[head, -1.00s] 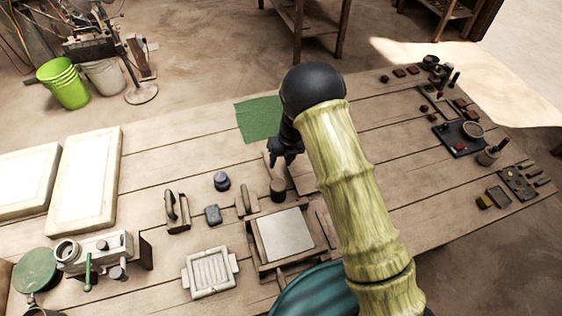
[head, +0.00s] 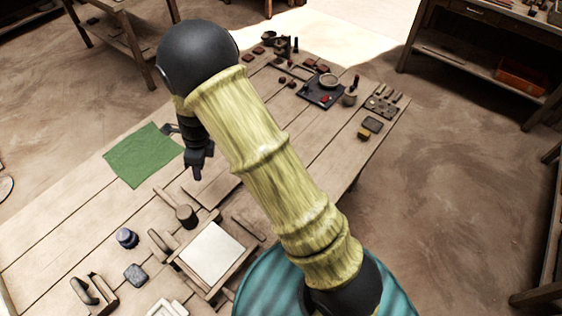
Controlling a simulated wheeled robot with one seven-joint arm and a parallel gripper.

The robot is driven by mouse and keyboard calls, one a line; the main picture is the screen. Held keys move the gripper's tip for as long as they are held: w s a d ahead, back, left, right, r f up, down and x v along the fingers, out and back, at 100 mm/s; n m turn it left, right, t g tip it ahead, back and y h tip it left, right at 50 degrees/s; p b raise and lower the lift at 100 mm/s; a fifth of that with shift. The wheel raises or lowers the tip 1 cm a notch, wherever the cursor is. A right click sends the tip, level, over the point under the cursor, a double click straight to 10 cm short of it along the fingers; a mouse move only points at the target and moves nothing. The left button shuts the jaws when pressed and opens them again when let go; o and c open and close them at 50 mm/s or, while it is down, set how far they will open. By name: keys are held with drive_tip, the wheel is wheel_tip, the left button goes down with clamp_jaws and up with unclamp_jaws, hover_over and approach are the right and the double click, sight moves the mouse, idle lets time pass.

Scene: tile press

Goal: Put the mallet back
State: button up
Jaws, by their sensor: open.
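The mallet (head: 186,216), with a dark brown round head and a pale wooden handle, lies on the plank table just beyond a wooden press frame (head: 182,266) that holds a pale square tile (head: 212,252). Its handle points up and left, away from the frame. My gripper (head: 197,176) is black, open and empty, above the table beyond the mallet and slightly to its right. It is apart from the mallet. My arm hides part of the table to the right of the gripper.
A green cloth (head: 143,156) lies flat left of my gripper. A dark tray (head: 320,92) and small tools fill the far right end. Bare planks lie at left.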

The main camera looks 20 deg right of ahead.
drive_tip(key=s+d+r+n+t+h, duration=0.1)
drive_tip(key=s+d+r+n, duration=0.5)
drive_tip(key=n, duration=0.5)
drive_tip(key=s+d+r+n+t+h, duration=0.1)
drive_tip(key=s+d+r+n, duration=0.6)
drive_tip(key=s+d+n, duration=0.3)
drive_tip(key=d+n, duration=0.1)
drive_tip(key=d, duration=0.2)
drive_tip(key=shift+s+d+t, duration=0.15)
drive_tip(key=shift+s+t, duration=0.05)
drive_tip(key=shift+t, duration=0.1)
drive_tip(key=shift+r, duration=0.1)
drive_tip(key=shift+c, duration=0.7)
drive_tip(key=shift+w, duration=0.1)
